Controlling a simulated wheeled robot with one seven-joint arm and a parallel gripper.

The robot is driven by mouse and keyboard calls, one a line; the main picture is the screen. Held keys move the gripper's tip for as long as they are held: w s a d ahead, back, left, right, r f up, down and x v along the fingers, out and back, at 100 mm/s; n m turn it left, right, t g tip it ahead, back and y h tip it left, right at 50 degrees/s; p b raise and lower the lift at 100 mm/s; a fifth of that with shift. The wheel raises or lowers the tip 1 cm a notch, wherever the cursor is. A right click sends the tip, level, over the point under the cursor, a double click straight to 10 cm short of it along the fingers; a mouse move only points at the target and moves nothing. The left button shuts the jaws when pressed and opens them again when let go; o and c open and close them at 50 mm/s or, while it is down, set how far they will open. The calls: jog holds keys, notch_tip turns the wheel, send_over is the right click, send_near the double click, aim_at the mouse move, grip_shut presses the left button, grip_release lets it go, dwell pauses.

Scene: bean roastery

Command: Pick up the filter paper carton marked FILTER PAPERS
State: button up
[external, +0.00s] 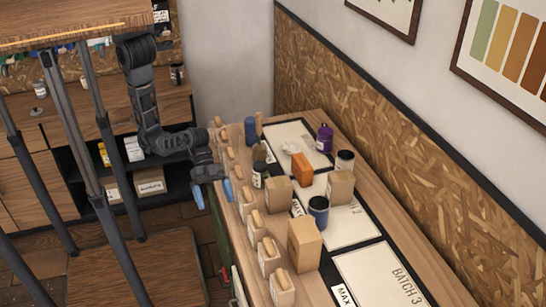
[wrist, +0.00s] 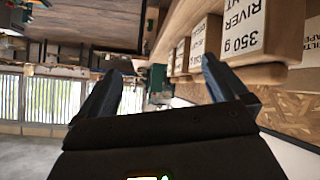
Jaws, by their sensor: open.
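My gripper (external: 213,192) is open and empty, beside the left edge of the counter, with its two blue fingertips apart. It also shows in the wrist view (wrist: 158,85), with nothing between the fingers. Several plain brown cartons stand on the counter: one near the middle (external: 278,195), one to its right (external: 340,188) and a taller one nearer the camera (external: 304,244). No lettering on them can be read in the external view.
An orange box (external: 302,169), a purple bottle (external: 324,138) and a blue jar (external: 318,211) stand among the cartons. The BATCH 3 mat (external: 378,275) is bare.

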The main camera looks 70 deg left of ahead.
jog(key=w+d+r+m+b, duration=0.1)
jog(key=w+d+r, duration=0.35)
jog(key=w, duration=0.25)
jog(key=w+d+r+m+b, duration=0.1)
jog(key=w+d+r, duration=0.35)
jog(key=w, duration=0.25)
jog(key=m+h, duration=0.1)
send_over(281, 193)
jog(key=s+d, duration=0.1)
jog(key=shift+m+g+h, duration=0.6)
jog(key=shift+m+h, duration=0.2)
jog(key=shift+m, duration=0.1)
jog(key=a, duration=0.2)
jog(key=w+a+f, duration=0.1)
jog(key=a, duration=0.1)
jog(key=a+f, duration=0.1)
jog(key=shift+w+a+f+b, duration=0.2)
jog(key=shift+a+b, duration=0.1)
jog(key=shift+a, duration=0.1)
jog(key=d+f, duration=0.1)
jog(key=f, duration=0.2)
jog(key=d+f+p, duration=0.1)
jog(key=f, duration=0.2)
jog(key=d+f, duration=0.1)
jog(key=f, duration=0.2)
jog(key=shift+s+d+f+p, duration=0.15)
jog(key=shift+d+f+p, duration=0.1)
jog(key=shift+d+p, duration=0.15)
